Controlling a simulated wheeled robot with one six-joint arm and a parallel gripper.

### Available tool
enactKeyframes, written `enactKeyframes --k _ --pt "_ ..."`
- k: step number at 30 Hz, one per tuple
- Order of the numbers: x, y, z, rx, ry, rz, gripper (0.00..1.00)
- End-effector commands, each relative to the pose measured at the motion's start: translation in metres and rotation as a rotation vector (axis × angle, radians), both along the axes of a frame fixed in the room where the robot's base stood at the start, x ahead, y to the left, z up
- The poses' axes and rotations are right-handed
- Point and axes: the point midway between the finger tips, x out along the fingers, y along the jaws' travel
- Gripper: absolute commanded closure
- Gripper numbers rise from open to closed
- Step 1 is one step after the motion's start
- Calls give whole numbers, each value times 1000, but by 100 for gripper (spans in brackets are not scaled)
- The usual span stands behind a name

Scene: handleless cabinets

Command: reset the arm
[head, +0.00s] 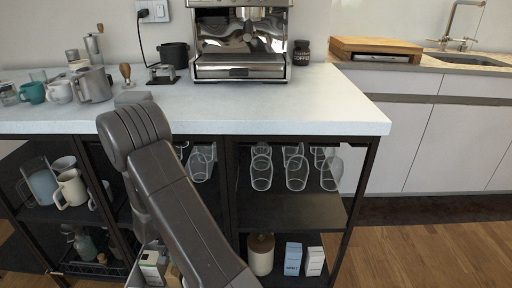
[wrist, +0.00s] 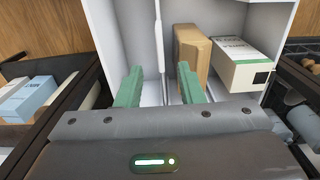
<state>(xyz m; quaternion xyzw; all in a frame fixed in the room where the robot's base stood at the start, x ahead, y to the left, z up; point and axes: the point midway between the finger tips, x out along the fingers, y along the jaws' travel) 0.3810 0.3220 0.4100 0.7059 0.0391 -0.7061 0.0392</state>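My gripper (wrist: 159,84) shows in the wrist view with its two green fingers apart and nothing held between them. The fingers point into a white open drawer or bin (wrist: 117,30). A thin white upright piece (wrist: 160,38) stands beyond the gap between the fingers; I cannot tell whether they touch it. In the head view my arm (head: 172,195) reaches forward to the counter unit and bends downward. My gripper is hidden there behind the arm.
The white drawer holds a brown box (wrist: 192,52) and a white-green carton (wrist: 240,64). Dark shelving surrounds it, with glasses (head: 262,170), a jar (head: 260,254) and small cartons (head: 293,258). The white countertop (head: 270,112) carries a coffee machine (head: 240,42) and several cups.

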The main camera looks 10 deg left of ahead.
Motion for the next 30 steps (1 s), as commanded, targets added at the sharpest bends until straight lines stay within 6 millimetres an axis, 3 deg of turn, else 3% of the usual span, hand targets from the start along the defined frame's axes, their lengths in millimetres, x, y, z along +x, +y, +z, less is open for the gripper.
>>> enactKeyframes --k 1,6,15,19,30 --pt "0 -1 -15 -3 2 0 66" --pt "0 0 -50 -2 1 0 66" --pt "0 0 -100 -1 1 0 66" --pt "0 0 -111 0 0 0 66" --pt "0 0 -103 0 0 0 66"
